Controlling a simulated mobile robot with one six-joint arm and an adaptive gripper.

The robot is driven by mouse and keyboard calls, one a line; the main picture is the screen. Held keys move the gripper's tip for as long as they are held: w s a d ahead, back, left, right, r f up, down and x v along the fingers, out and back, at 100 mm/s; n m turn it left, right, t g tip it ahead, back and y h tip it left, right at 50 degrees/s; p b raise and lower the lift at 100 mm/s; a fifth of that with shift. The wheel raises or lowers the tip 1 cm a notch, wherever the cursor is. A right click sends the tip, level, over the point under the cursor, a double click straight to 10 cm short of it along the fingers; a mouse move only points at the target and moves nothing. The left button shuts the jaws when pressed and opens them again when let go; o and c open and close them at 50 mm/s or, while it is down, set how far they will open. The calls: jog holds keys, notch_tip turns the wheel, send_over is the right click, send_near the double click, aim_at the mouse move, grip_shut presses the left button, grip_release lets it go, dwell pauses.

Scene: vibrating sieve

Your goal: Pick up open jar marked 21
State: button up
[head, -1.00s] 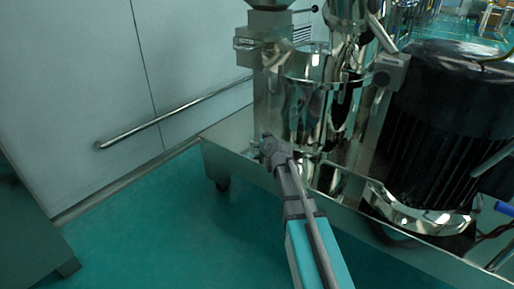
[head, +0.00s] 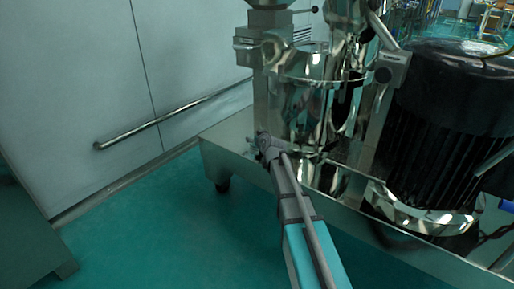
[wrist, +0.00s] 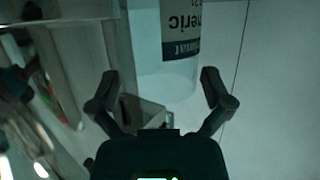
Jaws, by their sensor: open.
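A pale, translucent jar (wrist: 165,82) stands out in the wrist view, appearing upside down, with a dark label (wrist: 181,32) whose lettering is inverted. The number 21 shows partly at the label's upper edge. My gripper (wrist: 161,74) is open, with one finger on each side of the jar's near end in the picture. I cannot tell whether a finger touches it. The jar's far end is cut off by the frame edge. In the head view my gripper (head: 262,142) is at the machine's base, and I cannot make out the jar there.
A shiny steel sieve machine (head: 310,110) stands on a metal base tray (head: 222,140) just beyond my arm. A large black ribbed motor (head: 455,110) is at the right. A wall with a handrail (head: 170,117) is at the left. Green floor (head: 170,225) is clear in front.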

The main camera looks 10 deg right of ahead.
jog(key=c, duration=0.9)
jog(key=shift+r, duration=0.15)
jog(key=shift+c, duration=0.2)
jog(key=s+r+p, duration=1.2)
jog(key=s+p, duration=0.1)
jog(key=s, duration=0.1)
jog(key=shift+r, duration=0.4)
